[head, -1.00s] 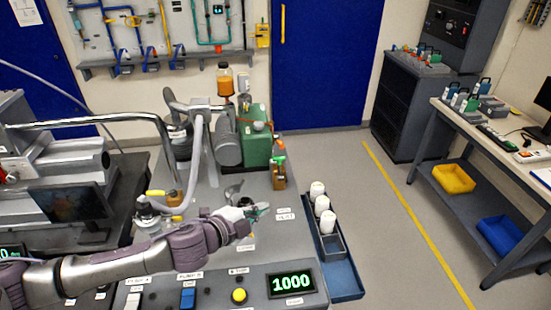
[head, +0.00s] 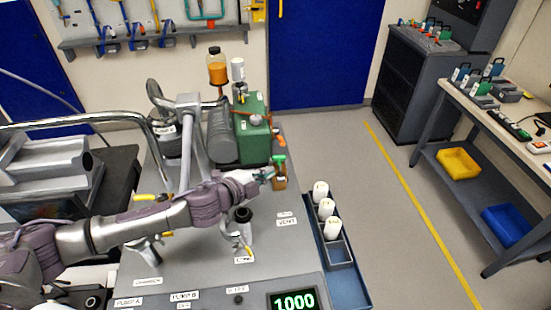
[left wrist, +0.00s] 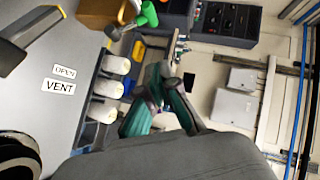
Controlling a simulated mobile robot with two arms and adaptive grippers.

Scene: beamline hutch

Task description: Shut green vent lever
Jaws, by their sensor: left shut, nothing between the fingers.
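The green vent lever (head: 279,159) sits on top of a brown valve block (head: 280,183) at the right edge of the bench, beside the green pump. In the left wrist view the green lever (left wrist: 147,14) shows at the top, with the brown block (left wrist: 100,12) to its left. My left gripper (head: 267,174) is shut and empty, its tip just left of the block in the head view; I cannot tell if it touches. In the left wrist view the gripper (left wrist: 163,75) is below the lever, with a gap in the picture. My right gripper is out of view.
The VENT label (head: 287,222) and an OPEN label (left wrist: 65,71) lie on the bench. A blue tray (head: 345,275) with white bottles (head: 326,208) stands at its right edge. The green pump (head: 254,135) and an orange bottle (head: 217,70) stand behind. A dark knob (head: 243,215) is near the forearm.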

